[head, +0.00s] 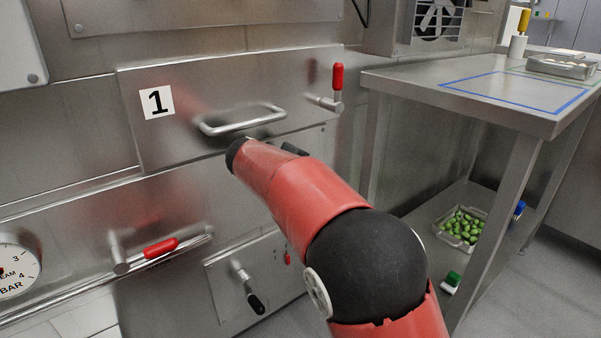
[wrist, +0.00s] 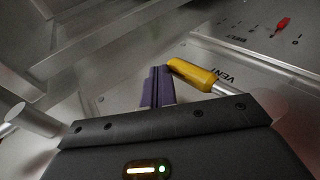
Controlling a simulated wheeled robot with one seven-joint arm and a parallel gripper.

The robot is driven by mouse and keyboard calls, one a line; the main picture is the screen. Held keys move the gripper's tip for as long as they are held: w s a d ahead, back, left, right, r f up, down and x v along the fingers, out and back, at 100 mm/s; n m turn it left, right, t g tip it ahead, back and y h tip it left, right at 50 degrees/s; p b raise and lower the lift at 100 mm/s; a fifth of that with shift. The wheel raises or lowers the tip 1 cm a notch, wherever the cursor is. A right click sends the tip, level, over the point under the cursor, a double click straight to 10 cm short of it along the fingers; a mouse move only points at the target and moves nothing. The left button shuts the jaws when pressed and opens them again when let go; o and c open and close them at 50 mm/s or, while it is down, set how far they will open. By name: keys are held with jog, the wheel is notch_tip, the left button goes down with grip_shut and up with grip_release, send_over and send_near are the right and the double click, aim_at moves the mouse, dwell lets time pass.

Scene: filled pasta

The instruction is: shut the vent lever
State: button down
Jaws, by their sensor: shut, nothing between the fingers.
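The vent lever has a yellow grip (wrist: 195,75) and a metal shaft, and shows in the wrist view beside a "VENT" label on a steel panel. The grip slants up and to the left in that picture. My gripper (wrist: 158,75) has its dark purple fingers together and empty, just left of the yellow grip. Whether the fingers touch the grip I cannot tell. The lower end of the lever's shaft is hidden behind my gripper body. In the head view my arm hides both the yellow lever and my gripper.
A red-gripped lever (head: 338,78) stands upright beside a bar handle (head: 243,120); another red-gripped lever (head: 160,248) lies nearly level. A black-gripped lever (head: 250,290) sits below. A steel table (head: 400,85) stands at the right, with a tray of green pieces (head: 460,228) on its lower shelf.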

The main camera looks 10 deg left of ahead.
jog(key=shift+w+f, duration=0.1)
jog(key=shift+f, duration=0.2)
jog(key=shift+d, duration=0.1)
dwell(0.4)
jog(key=v, duration=0.7)
jog(key=shift+s+a+p, duration=0.2)
jog(key=shift+s+p, duration=0.1)
jog(key=shift+p, duration=0.05)
jog(key=shift+r, duration=0.2)
